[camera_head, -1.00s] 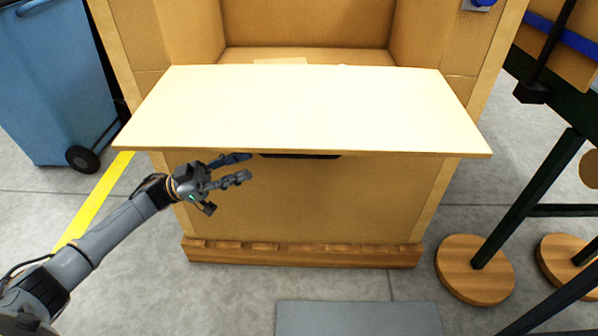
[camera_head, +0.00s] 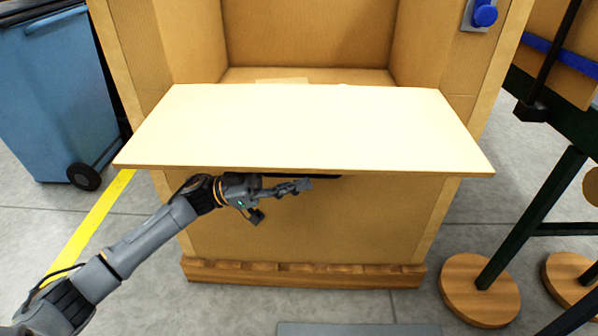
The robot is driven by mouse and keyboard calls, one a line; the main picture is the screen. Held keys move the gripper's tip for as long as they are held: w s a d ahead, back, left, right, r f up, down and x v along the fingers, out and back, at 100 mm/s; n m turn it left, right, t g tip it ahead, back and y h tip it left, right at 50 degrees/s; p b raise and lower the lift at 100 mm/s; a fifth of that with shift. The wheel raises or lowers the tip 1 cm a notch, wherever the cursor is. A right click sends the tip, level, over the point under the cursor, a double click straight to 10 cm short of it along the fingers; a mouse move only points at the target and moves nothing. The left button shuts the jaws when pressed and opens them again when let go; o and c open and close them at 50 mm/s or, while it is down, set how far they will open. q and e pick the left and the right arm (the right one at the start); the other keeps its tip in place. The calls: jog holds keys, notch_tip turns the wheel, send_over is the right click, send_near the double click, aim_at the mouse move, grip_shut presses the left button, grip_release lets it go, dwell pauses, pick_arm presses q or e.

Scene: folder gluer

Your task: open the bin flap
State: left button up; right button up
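The bin flap (camera_head: 305,125) is a wide pale board. It sticks out toward me, roughly level, across the front of a tan cardboard-like bin (camera_head: 320,225). The bin's inside shows behind and above the board. A dark handle-like strip (camera_head: 327,178) shows in part just under the flap's front edge. My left gripper (camera_head: 300,186) is just below that edge, in front of the strip, fingers pointing right. Its fingers overlap in this view, so their opening and any contact with the strip cannot be made out. My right gripper is not in view.
A blue wheeled bin (camera_head: 55,100) stands at the left beside a yellow floor line (camera_head: 88,228). A dark-legged stand on round wooden feet (camera_head: 480,290) is at the right. A blue button (camera_head: 485,16) is on the bin's upper right post. A grey plate lies on the floor in front.

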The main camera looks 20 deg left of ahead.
aim_at(298, 151)
pick_arm(q)
jog(key=shift+w+d+r, duration=0.1)
jog(key=shift+d+r, duration=0.05)
jog(key=shift+d, duration=0.2)
grip_shut()
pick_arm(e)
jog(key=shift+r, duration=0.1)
pick_arm(q)
notch_tip(298, 151, up, 3)
jog(key=n+p, duration=0.1)
jog(key=p, duration=0.3)
jog(key=shift+n+t+p, duration=0.35)
jog(key=shift+n+t, duration=0.05)
jog(key=shift+r+n+p, duration=0.4)
jog(key=shift+r+p, duration=0.2)
jog(key=shift+p, duration=0.35)
jog(key=shift+s+r+n+t+p, duration=0.2)
jog(key=shift+r+n+t+p, duration=0.3)
jog(key=shift+p, duration=0.5)
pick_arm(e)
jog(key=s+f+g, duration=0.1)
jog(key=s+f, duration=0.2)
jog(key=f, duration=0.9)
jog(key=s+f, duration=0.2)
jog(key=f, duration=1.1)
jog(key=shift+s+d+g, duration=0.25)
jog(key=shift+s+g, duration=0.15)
